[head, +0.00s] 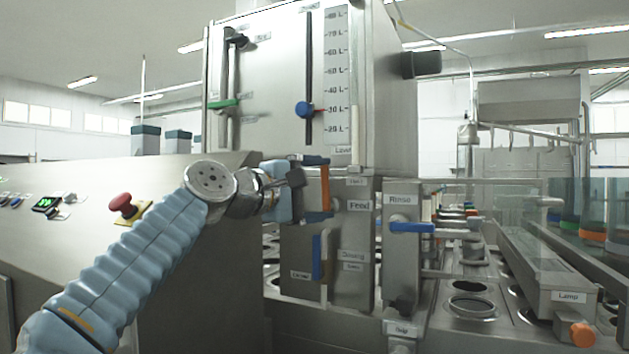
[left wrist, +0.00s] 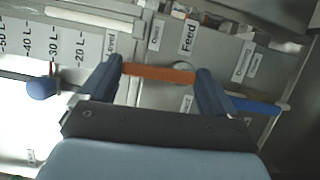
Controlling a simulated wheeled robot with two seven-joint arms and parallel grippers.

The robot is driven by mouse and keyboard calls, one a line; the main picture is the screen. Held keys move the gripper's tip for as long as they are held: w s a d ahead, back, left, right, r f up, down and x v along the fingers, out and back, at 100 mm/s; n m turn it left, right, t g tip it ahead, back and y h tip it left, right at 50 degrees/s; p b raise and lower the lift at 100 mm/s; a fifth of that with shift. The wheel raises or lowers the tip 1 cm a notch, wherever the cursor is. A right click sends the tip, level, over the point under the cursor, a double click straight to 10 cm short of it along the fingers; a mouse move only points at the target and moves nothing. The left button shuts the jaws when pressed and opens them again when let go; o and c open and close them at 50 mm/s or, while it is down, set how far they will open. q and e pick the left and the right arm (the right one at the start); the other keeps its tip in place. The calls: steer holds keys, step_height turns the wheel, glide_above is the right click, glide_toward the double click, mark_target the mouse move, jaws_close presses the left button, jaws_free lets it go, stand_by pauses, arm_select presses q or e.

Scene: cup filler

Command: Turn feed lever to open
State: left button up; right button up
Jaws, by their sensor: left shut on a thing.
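The feed lever shows as an orange bar (head: 326,186) left of the "Feed" label (head: 360,206) on the steel filler front; in the head view it stands upright. In the left wrist view the orange bar (left wrist: 158,73) spans the space between my two dark blue fingers. My left gripper (head: 318,189) is shut on this bar, one finger at each end, and it also shows in the left wrist view (left wrist: 160,80). The lever's pivot is partly hidden. My right gripper is in neither view.
A blue handle (head: 319,257) sits just below my left gripper. A blue lever (head: 411,228) juts out under the "Rinse" label to the right. A red stop button (head: 122,203) stands on the left console near my arm. Above is the litre scale with a blue knob (head: 304,109).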

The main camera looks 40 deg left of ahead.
arm_select(q)
steer(key=shift+d+f+m, duration=0.1)
steer(key=shift+d+m, duration=0.1)
steer(key=shift+m, duration=0.2)
steer(key=o, duration=1.2)
steer(key=s, duration=0.4)
steer(key=s+a, duration=0.1)
steer(key=s, duration=0.4)
steer(key=s+a+b, duration=0.1)
steer(key=s, duration=0.3)
steer(key=shift+s+a, duration=0.1)
steer(key=shift+s, duration=0.2)
